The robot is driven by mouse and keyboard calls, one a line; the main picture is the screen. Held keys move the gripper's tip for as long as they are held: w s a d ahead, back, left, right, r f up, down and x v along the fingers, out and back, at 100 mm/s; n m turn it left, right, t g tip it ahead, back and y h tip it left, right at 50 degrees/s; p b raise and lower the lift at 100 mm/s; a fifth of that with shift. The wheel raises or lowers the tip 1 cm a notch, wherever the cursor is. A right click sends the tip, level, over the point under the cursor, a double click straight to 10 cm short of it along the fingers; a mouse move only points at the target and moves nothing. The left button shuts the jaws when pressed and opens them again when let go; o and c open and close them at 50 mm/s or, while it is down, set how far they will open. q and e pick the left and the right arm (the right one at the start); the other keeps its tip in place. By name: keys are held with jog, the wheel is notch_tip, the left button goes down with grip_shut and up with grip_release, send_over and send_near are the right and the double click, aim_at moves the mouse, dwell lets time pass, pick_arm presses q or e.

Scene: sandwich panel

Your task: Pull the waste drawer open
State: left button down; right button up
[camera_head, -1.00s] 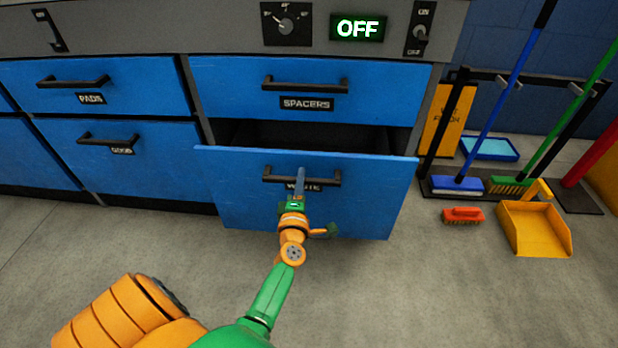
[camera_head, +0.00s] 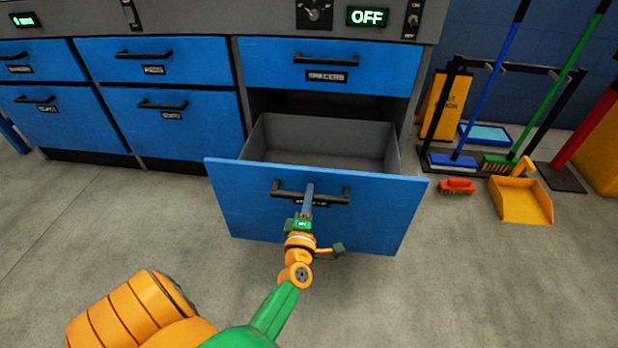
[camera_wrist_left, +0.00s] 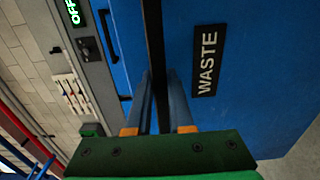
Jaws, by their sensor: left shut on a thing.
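The waste drawer (camera_head: 250,205) has a blue front and stands well out from the cabinet in the head view. Its grey inside shows and looks empty. Its black bar handle (camera_head: 285,194) runs across the upper part of the front. My left gripper (camera_head: 308,192) is shut on this handle near its middle and partly hides the label below. In the left wrist view the handle (camera_wrist_left: 153,45) passes between the two fingers, with the WASTE label (camera_wrist_left: 207,61) to the right. My right gripper is not in view.
The spacers drawer (camera_head: 270,60) above is closed, as are the blue drawers to the left. At the right, an orange dustpan (camera_head: 522,201) and a red brush (camera_head: 457,186) lie on the floor near a broom rack (camera_head: 510,68). The floor before the drawer is clear.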

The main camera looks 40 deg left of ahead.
pick_arm(q)
jog(key=shift+s+d, duration=0.3)
jog(key=shift+s, duration=0.1)
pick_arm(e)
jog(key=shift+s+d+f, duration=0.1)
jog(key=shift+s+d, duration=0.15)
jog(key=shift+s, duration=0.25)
pick_arm(q)
jog(key=c, duration=0.8)
grip_release()
jog(key=p+v, duration=0.1)
jog(key=v, duration=0.6)
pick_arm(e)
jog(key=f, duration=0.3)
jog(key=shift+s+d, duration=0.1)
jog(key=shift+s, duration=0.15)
